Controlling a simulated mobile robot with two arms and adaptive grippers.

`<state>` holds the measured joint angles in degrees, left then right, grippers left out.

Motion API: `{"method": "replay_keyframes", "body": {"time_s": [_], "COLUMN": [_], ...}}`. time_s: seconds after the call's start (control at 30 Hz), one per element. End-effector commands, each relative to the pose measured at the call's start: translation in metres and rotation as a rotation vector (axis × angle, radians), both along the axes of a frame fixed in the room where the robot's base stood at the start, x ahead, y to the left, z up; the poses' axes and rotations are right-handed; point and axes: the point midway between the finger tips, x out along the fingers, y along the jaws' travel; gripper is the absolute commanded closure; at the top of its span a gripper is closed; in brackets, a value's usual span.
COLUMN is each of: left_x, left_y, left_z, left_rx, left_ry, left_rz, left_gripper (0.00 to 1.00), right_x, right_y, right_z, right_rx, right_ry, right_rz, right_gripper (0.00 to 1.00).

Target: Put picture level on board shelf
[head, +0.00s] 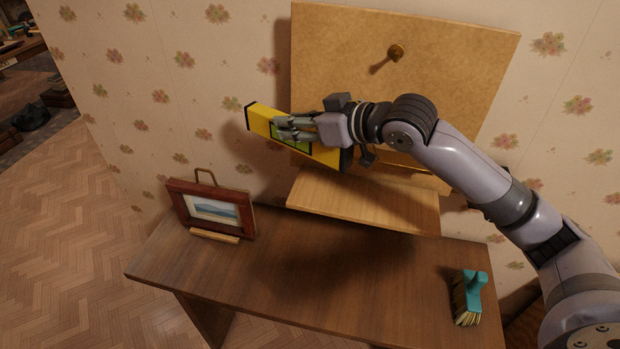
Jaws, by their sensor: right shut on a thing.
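My right gripper (290,128) is shut on a yellow level (262,120) with black ends. The level is held tilted, its left end higher, above the left part of the light wooden board shelf (365,203). It looks apart from the shelf, though the gap is hard to judge. The shelf juts out low on a tan board (400,25) at the wall, and its top looks bare where it shows. My arm hides part of the board and the back of the shelf. A framed picture (212,209) stands on the table at left. My left gripper is not in view.
A brown wooden table (300,275) stands below the shelf, its middle clear. A teal-handled brush (468,297) lies at its right. A brass knob (396,52) sticks out of the board. Open parquet floor (60,240) is at left.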

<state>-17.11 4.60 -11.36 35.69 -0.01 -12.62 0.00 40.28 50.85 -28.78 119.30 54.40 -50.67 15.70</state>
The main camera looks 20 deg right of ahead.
Motion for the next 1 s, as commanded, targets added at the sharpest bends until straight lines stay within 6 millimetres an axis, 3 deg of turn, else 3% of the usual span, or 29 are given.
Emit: {"method": "replay_keyframes", "body": {"time_s": [0.1,0.3,0.77,1.0], "left_x": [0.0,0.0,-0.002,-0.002], "left_y": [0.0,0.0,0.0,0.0], "left_z": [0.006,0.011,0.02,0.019], "left_rx": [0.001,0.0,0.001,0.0], "left_ry": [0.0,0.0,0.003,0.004], "left_rz": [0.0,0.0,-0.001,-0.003], "left_gripper": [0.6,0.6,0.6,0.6], "right_x": [0.0,-0.001,0.0,0.0], "right_y": [0.0,0.0,0.0,0.0], "right_z": [-0.033,-0.075,-0.129,-0.133], "right_rx": [0.001,0.001,0.001,0.001], "right_ry": [0.005,0.002,-0.001,-0.004], "right_rz": [-0.001,-0.002,-0.001,-0.001], "right_gripper": [1.0,1.0,1.0,1.0]}}
